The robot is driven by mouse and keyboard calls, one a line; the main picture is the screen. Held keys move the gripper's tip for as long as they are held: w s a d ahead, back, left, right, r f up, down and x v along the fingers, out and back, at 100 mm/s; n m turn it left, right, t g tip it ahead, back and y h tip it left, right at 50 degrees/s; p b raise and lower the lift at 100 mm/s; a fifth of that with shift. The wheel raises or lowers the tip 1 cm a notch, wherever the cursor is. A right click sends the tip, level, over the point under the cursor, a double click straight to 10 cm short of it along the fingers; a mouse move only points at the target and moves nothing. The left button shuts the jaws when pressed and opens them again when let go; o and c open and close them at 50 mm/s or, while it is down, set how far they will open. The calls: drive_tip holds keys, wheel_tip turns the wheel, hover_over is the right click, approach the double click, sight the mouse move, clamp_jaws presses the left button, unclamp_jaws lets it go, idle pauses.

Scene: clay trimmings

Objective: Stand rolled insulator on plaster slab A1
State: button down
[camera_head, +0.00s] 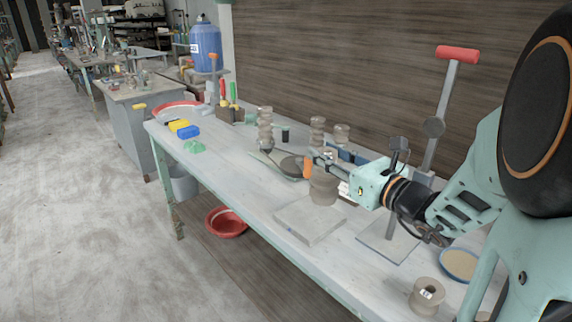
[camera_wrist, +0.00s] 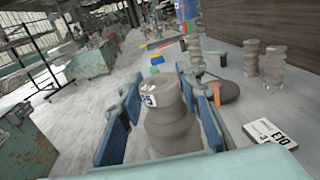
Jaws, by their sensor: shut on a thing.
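My gripper (camera_head: 318,172) is shut on a grey-brown ribbed clay insulator (camera_head: 324,190), which it holds roughly upright. In the wrist view the insulator (camera_wrist: 168,115) stands between my blue-padded fingers (camera_wrist: 160,92), with a small white label near its top. A pale square plaster slab (camera_head: 308,224) lies on the table. The insulator's lower end is by the slab's far edge in the head view. I cannot tell whether it touches the slab. No slab marking is readable.
Other ribbed insulators (camera_head: 265,130) stand behind at the back of the table. A spool-shaped piece (camera_head: 427,297) and blue-rimmed dish (camera_head: 460,264) are at front right. A printed card (camera_wrist: 270,133) lies nearby.

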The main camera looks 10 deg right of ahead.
drive_tip(key=w+a+f+b, duration=0.1)
drive_tip(key=w+f+b, duration=0.1)
drive_tip(key=w+f, duration=0.5)
drive_tip(key=shift+a+f, duration=0.35)
drive_tip(key=shift+f, duration=1)
drive_tip(key=shift+f, duration=0.15)
drive_tip(key=c, duration=1.4)
unclamp_jaws()
drive_tip(key=shift+f, duration=0.1)
